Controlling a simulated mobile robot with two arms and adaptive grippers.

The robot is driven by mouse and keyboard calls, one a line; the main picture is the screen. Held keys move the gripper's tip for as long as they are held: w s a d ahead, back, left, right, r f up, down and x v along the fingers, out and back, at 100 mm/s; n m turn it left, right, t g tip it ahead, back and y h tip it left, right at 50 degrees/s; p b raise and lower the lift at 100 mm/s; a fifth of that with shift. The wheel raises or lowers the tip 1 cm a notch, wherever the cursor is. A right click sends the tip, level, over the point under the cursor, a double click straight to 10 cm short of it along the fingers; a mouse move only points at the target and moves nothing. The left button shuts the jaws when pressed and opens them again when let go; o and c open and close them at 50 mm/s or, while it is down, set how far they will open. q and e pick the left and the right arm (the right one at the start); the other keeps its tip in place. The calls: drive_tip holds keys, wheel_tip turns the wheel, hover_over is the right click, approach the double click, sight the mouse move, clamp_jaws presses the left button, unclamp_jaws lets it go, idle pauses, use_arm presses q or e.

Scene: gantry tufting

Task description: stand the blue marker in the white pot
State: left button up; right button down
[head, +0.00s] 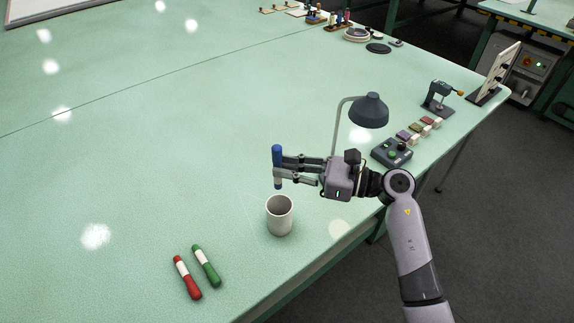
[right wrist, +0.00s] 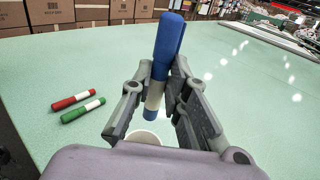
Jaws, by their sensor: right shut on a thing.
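The blue marker (head: 277,158), with a white band, is held nearly upright in the fingers of my right gripper (head: 280,168). The right wrist view also shows the marker (right wrist: 168,45) between the two fingers, tilted a little in that picture. The white pot (head: 279,216) stands upright on the green table, just below the marker in the head view. In the right wrist view only part of the pot's rim (right wrist: 143,137) shows behind the gripper. The marker's lower end appears above the rim and apart from it. My left gripper is not in view.
A red marker (head: 187,278) and a green marker (head: 206,265) lie left of the pot near the front edge. A dark desk lamp (head: 369,110) and a control box (head: 391,152) stand to the right. The left of the table (head: 130,170) is clear.

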drive_tip(key=b, duration=0.3)
hover_over(287, 199)
drive_tip(key=s, duration=0.3)
drive_tip(key=shift+f, duration=2.8)
wheel_tip(287, 199, down, 5)
drive_tip(key=b, duration=0.5)
drive_tip(key=c, duration=1.5)
unclamp_jaws()
drive_tip(key=shift+o, duration=0.2)
drive_tip(key=v, duration=1.2)
drive_tip(key=shift+w+r, duration=0.1)
